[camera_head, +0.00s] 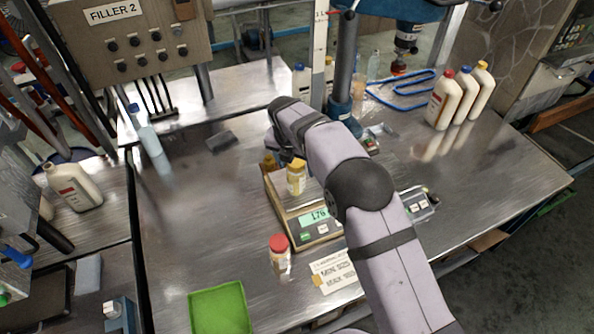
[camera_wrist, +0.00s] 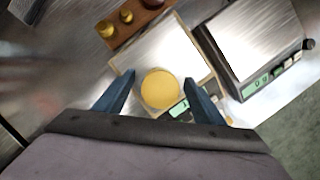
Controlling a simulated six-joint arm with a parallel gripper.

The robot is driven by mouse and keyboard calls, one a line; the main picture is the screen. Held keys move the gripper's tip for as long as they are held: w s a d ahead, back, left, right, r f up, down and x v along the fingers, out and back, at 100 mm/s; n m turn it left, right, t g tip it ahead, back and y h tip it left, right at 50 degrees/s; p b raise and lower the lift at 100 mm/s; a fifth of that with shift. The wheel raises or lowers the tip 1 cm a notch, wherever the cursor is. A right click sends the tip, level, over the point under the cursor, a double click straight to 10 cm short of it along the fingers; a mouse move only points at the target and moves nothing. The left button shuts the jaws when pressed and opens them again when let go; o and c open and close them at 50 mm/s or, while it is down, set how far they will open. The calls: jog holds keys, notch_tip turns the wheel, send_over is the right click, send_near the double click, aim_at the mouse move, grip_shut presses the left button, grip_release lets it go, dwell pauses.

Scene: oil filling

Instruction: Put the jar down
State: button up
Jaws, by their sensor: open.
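A jar with a yellow lid (camera_head: 296,178) stands upright on the pan of a small scale (camera_head: 288,222), whose green display appears to read 176. In the wrist view, the jar's round yellow lid (camera_wrist: 160,88) lies between the two blue fingers of my gripper (camera_wrist: 160,78). The fingers are spread, with a visible gap on each side of the lid. In the head view my arm hides most of the gripper. A second jar with a red lid (camera_head: 280,256) stands on the steel table in front of the scale.
A second scale (camera_wrist: 245,45) stands close beside the first, to the right. A wooden block with brass weights (camera_wrist: 132,22) is behind. A green tray (camera_head: 220,308) and a written card (camera_head: 334,271) lie in front. White bottles (camera_head: 444,98) stand back right. The table's left part is mostly clear.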

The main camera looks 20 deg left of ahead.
jog(key=b+v, duration=0.2)
jog(key=v, duration=0.6)
jog(key=shift+r, duration=0.4)
jog(key=s+d+m+g, duration=0.2)
jog(key=s+d+m, duration=0.1)
jog(key=d+m, duration=1.65)
jog(key=s+d+f+m, duration=0.3)
jog(key=s+d+m, duration=0.5)
jog(key=s+d, duration=0.1)
jog(key=s+d+f+m+g, duration=0.1)
jog(key=s+d+f+m, duration=0.2)
jog(key=s+d+m, duration=0.5)
jog(key=s+d, duration=0.2)
jog(key=s, duration=0.1)
jog(key=shift+s+d, duration=0.15)
jog(key=shift+s, duration=0.1)
jog(key=shift+f+m, duration=0.15)
jog(key=shift+m, duration=0.1)
jog(key=shift+c, duration=0.5)
jog(key=shift+w, duration=0.1)
dwell(0.3)
